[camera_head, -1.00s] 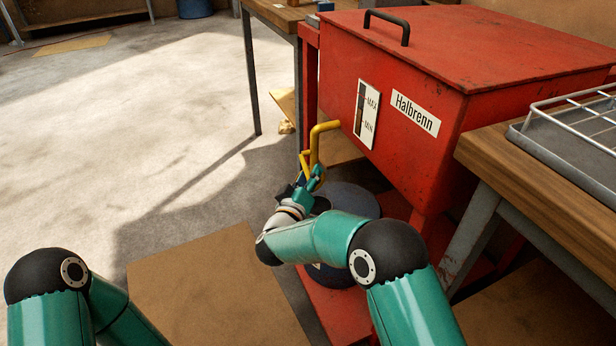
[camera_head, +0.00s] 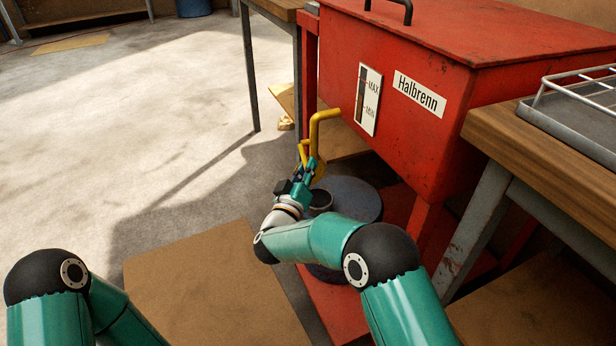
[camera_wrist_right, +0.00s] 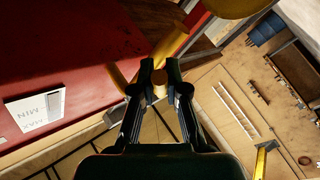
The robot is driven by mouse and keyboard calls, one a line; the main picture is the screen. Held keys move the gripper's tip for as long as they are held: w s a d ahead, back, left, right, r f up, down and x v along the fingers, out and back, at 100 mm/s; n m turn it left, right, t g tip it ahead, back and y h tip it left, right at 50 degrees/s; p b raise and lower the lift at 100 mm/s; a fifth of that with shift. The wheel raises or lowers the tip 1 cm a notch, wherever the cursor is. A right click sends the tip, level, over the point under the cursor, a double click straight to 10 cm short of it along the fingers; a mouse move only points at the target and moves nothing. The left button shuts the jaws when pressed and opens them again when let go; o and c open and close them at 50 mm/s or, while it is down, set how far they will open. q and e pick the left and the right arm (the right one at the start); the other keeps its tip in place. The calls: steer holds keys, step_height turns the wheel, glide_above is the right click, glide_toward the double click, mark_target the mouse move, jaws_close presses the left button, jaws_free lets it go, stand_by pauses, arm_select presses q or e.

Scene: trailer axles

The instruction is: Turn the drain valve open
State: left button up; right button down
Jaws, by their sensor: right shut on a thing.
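The red tank (camera_head: 430,80) labelled Halbrenn has a level gauge with MAX and MIN on its front. A yellow bent pipe (camera_head: 322,122) comes out of the tank's left part, and the yellow drain valve handle (camera_head: 303,153) shows beside its lower part. My right gripper (camera_head: 312,170) is at the lower yellow part, shut on the valve; its fingers hide some of it. In the right wrist view the fingertips (camera_wrist_right: 160,72) meet at a yellow piece in front of the red tank wall. Only my left arm's links show at the lower left; its gripper is out of view.
A round dark drum (camera_head: 352,196) stands below the pipe. A wooden bench (camera_head: 555,140) with a wire rack (camera_head: 580,100) is at the right, and another table (camera_head: 280,8) is behind. The floor at the left is open, with a brown mat (camera_head: 215,285).

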arm_select(q)
step_height(320, 180, down, 5)
steer(key=b, duration=0.4)
steer(key=shift+f, duration=0.15)
arm_select(e)
steer(key=m+t+h, duration=0.1)
steer(key=w+f+m+t, duration=0.1)
steer(key=shift+w+a+f+m+h, duration=0.15)
steer(key=shift+a+m+h, duration=0.25)
steer(key=c, duration=1.2)
jaws_free()
steer(key=shift+d, duration=0.1)
steer(key=v, duration=1.2)
